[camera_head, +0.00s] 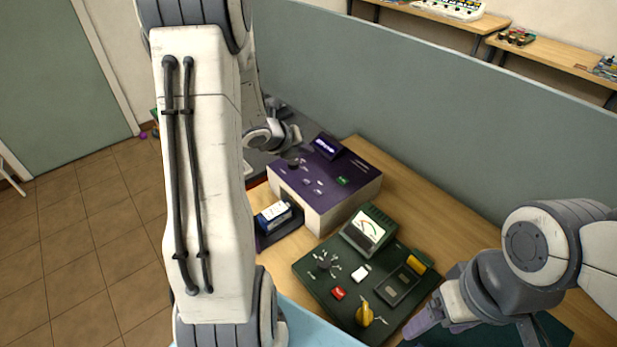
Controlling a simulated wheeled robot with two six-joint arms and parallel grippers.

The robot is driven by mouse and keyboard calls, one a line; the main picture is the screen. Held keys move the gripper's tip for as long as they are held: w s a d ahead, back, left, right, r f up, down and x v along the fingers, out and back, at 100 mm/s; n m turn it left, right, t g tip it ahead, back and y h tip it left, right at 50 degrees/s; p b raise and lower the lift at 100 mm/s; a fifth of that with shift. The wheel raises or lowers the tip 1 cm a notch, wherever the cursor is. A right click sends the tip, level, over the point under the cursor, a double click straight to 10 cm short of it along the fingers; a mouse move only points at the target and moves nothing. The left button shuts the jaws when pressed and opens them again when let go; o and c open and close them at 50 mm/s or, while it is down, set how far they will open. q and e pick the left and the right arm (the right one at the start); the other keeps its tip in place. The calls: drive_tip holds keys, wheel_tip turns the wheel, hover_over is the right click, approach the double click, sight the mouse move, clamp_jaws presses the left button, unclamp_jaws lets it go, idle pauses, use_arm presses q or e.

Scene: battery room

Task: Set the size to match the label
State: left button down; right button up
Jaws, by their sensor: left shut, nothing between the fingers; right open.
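A purple-topped box (322,207) with a lit display (327,146) stands on the table; the display text is too small to read. A dark knob (293,163) sits at the back left of its top, and a green button (343,181) at its right. A blue-and-white battery (274,215) sits in a dark holder at the box's left front; its label is not readable. My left gripper (294,149) is shut and empty just above the knob; whether it touches is unclear. My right gripper (428,320) is open at the lower right, beside the green tester.
A dark green tester (316,285) has a needle meter (367,227), a black knob (324,262), a red button (338,293), a yellow knob (364,314) and a recessed slot. A grey partition (450,120) runs behind the table. My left arm covers the view's left middle.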

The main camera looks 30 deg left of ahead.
use_arm(q)
drive_tip(key=shift+a, duration=0.15)
drive_tip(key=b, duration=0.7)
hover_over(305, 185)
wheel_tip(305, 185, down, 8)
drive_tip(key=shift+r, duration=0.1)
drive_tip(key=shift+f+b, duration=0.55)
idle(1.4)
drive_tip(key=shift+f+b, duration=0.4)
drive_tip(key=shift+b, duration=0.15)
drive_tip(key=shift+f+b, duration=0.35)
drive_tip(key=shift+b, duration=0.1)
idle(0.4)
drive_tip(key=shift+r, duration=0.1)
drive_tip(key=shift+r+p, duration=0.65)
drive_tip(key=shift+r, duration=0.05)
